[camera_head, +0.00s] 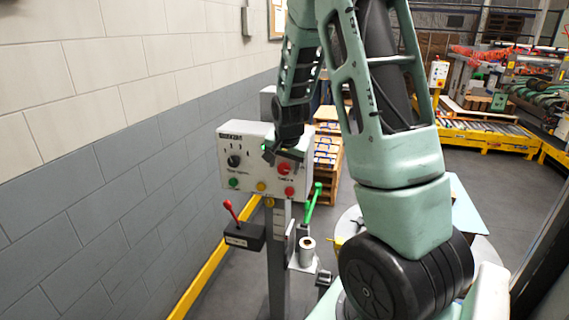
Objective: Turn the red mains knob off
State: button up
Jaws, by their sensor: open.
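The red mains knob (284,168) sits on the right half of a light grey control panel (215,160), which stands on a grey post left of centre. A second red control (290,191) is below it. My gripper (268,154) is in front of the panel's upper middle, just up and left of the red knob. It is small and dark in this view, and its jaws are open and empty. I cannot tell whether a finger touches the knob. My arm hides the panel's upper right edge.
A black knob (234,160) and a green button (233,183) are on the panel's left side. The block wall (90,190) runs close on the left. Stacked pallets (328,150) stand behind.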

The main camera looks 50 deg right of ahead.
jog(key=shift+f, duration=0.2)
jog(key=c, duration=1)
